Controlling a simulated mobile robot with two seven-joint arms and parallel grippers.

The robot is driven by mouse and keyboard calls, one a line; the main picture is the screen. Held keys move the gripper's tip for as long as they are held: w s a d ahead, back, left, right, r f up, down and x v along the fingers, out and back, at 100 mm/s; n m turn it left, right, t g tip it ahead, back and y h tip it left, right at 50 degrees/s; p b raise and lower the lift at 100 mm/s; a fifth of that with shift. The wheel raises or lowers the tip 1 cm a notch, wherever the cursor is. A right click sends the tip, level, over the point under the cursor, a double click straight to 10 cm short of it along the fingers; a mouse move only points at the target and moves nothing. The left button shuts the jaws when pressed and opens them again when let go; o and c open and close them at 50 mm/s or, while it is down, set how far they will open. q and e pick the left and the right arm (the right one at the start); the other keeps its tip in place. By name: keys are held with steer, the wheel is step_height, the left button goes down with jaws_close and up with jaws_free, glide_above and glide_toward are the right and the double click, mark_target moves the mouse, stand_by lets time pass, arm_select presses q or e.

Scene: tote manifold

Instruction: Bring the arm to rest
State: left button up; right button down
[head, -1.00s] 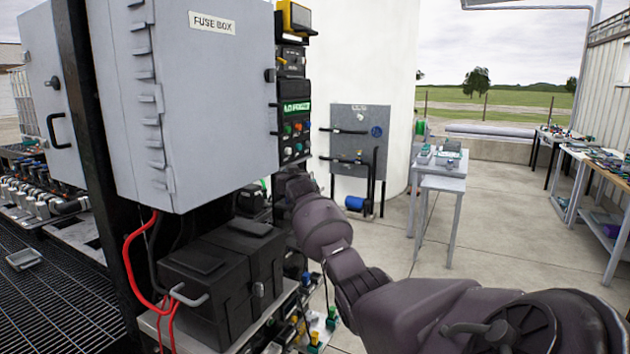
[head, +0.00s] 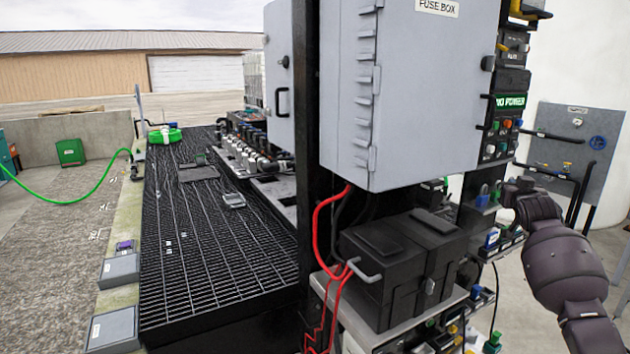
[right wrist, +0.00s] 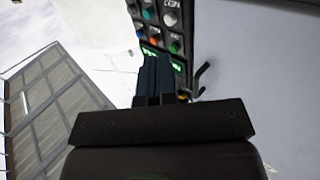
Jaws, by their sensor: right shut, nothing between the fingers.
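My right arm (head: 563,262) comes in at the right edge of the head view and reaches up beside the control panel (head: 511,102) with its coloured buttons. My right gripper (right wrist: 153,75) shows in the right wrist view. Its dark fingers are together with nothing between them. The control panel also shows beyond the fingers in that view (right wrist: 162,28), upside down. I cannot tell whether the fingertips touch it. In the head view the gripper's fingers cannot be made out. My left gripper is in neither current view.
The grey fuse box (head: 415,90) stands left of my right arm. A black battery-like box (head: 403,262) with red cables sits on a shelf below. A black grating (head: 215,265) extends left. A grey wall panel (head: 570,150) with black pipes stands behind the arm.

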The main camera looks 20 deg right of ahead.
steer(key=w+a+n+t+y, duration=0.25)
steer(key=a+n, duration=0.25)
steer(key=a, duration=0.6)
steer(key=s+a+f+n+y, duration=0.2)
steer(key=s+a+f, duration=0.2)
steer(key=a+f, duration=0.45)
steer(key=s+a+f+n+y, duration=0.2)
steer(key=s+a+f+y, duration=0.1)
steer(key=a+f, duration=0.55)
steer(key=s+a+f+g, duration=0.2)
steer(key=s+a+f, duration=0.3)
steer(key=s+f, duration=0.2)
steer(key=s+a+f+m+g+y, duration=0.1)
steer(key=s+a+f, duration=0.5)
steer(key=s, duration=0.6)
steer(key=s+a+f+g+y, duration=0.1)
steer(key=s+a+f+g, duration=0.1)
steer(key=s+a+f, duration=0.3)
steer(key=s+f, duration=0.4)
steer(key=shift+s+a+f+g, duration=0.3)
steer(key=shift+s+a+g, duration=0.05)
